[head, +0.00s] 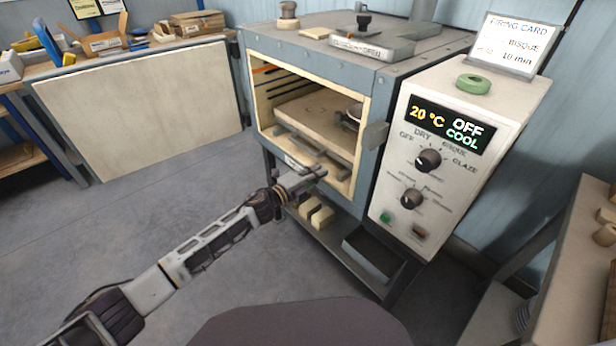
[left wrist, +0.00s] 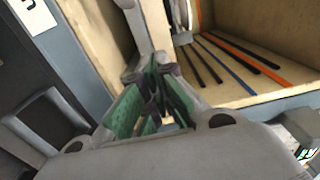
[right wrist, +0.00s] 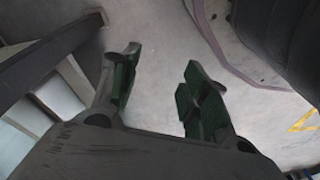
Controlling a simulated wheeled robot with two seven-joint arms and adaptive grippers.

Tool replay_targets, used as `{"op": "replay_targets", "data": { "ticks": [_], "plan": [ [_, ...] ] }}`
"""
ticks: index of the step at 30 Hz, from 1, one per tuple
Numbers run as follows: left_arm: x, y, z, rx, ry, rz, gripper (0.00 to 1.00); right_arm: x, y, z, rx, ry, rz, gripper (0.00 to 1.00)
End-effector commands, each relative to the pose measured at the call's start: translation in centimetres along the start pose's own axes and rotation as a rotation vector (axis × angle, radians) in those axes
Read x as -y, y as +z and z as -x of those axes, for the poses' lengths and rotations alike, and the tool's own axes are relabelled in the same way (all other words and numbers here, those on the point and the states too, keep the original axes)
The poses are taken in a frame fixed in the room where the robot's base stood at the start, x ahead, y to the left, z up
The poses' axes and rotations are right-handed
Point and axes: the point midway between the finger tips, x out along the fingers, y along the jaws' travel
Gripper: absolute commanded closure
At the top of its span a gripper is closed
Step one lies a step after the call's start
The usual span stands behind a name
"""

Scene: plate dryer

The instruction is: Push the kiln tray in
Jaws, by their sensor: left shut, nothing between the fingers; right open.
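The kiln (head: 300,45) stands open, with its door (head: 140,105) swung out to the left. Inside, the pale kiln tray (head: 305,112) lies level, with a bowl (head: 350,118) at its right side. A bar-like front piece (head: 308,147) shows at the tray's front edge, within the opening. My left gripper (head: 312,174) is shut and empty, just in front of the opening's lower lip; I cannot tell whether it touches anything. Its green-padded fingers (left wrist: 152,85) show close together in the left wrist view. My right gripper (right wrist: 160,68) is open and empty above the floor, outside the head view.
The control box (head: 440,150) right of the opening reads 20 °C, OFF and COOL. A latch block (head: 375,135) juts out at the opening's right edge. A workbench stands at the right; floor is clear at left.

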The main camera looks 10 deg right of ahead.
Motion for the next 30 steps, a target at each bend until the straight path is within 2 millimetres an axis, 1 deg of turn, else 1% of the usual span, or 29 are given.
{"op": "replay_targets", "data": {
  "ticks": [1,3,6,12,21,30],
  "plan": [
    [-0.1,0.0,0.7,0.001,0.002,0.001,1.00,-0.1,0.2,-0.2,0.001,0.001,0.000,0.54],
    [0.0,0.0,1.4,0.000,0.002,0.000,1.00,-0.2,0.4,-0.6,0.001,0.003,0.000,0.54],
    [0.0,0.0,2.3,0.000,0.001,0.001,1.00,-0.4,0.3,-1.0,-0.006,0.006,-0.001,0.54],
    [0.0,0.0,3.6,0.000,0.001,0.001,1.00,-0.7,-0.1,-1.5,-0.019,0.011,-0.001,0.54],
    [0.0,0.0,4.0,0.000,0.000,0.000,1.00,-0.7,0.8,-2.0,-0.005,0.012,-0.001,0.54],
    [0.0,0.0,4.0,0.000,0.000,0.000,1.00,-0.7,0.6,-1.9,-0.009,0.012,-0.001,0.54]
  ]
}}
